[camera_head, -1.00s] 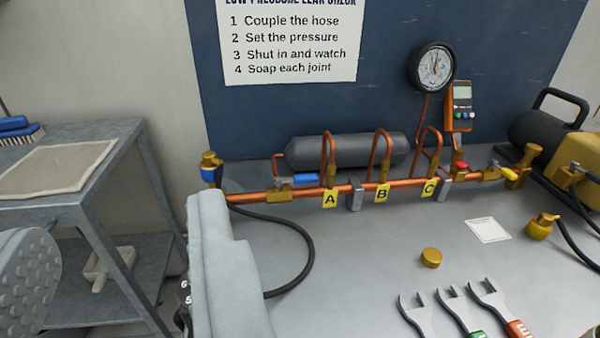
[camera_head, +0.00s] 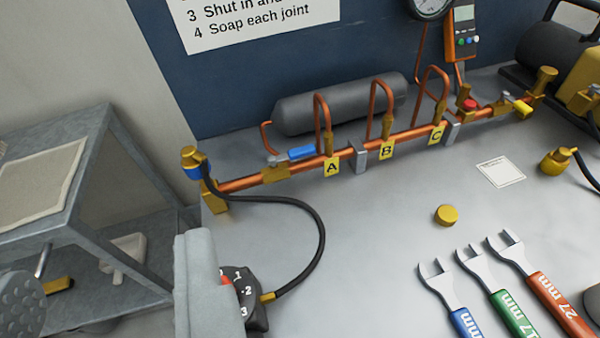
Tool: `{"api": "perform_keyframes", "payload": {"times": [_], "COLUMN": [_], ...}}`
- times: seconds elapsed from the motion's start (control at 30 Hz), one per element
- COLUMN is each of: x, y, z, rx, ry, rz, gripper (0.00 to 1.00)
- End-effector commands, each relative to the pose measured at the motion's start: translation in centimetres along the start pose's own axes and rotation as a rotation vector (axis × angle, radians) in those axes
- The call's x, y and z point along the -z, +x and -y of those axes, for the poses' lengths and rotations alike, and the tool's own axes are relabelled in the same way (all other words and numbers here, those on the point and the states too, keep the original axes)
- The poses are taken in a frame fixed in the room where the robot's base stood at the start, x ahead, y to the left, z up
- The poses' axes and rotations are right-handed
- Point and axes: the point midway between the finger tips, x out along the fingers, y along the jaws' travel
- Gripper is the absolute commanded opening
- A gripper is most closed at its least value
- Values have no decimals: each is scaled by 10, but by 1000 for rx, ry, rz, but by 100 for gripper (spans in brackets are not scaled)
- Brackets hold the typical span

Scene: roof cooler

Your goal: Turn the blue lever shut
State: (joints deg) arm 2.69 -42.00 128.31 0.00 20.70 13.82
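The blue lever (camera_head: 302,152) is on a brass valve (camera_head: 275,168) at the left part of the copper pipe (camera_head: 245,181), left of tag A. The lever lies roughly along the pipe. My gripper (camera_head: 107,298) shows at the lower left, with a dimpled pad on the left and a grey finger on the right. Its fingers are wide apart with nothing held between them. It is left of and nearer than the lever, not touching it.
A black hose (camera_head: 318,225) loops from the pipe's left end to a dial gauge (camera_head: 243,298) beside my right finger. Other pipe valves have a red knob (camera_head: 470,104) and a yellow lever (camera_head: 522,107). Wrenches (camera_head: 500,290) lie at the front right. A grey shelf stands left (camera_head: 85,150).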

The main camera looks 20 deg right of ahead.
Motion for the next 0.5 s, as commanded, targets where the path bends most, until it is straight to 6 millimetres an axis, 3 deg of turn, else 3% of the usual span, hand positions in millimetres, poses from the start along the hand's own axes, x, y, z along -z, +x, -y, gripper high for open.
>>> {"api": "perform_keyframes", "payload": {"times": [0.5], "x": [36], "y": [87], "z": [-24], "rx": [-200], "ry": [372], "rz": [304], "gripper": [38]}}
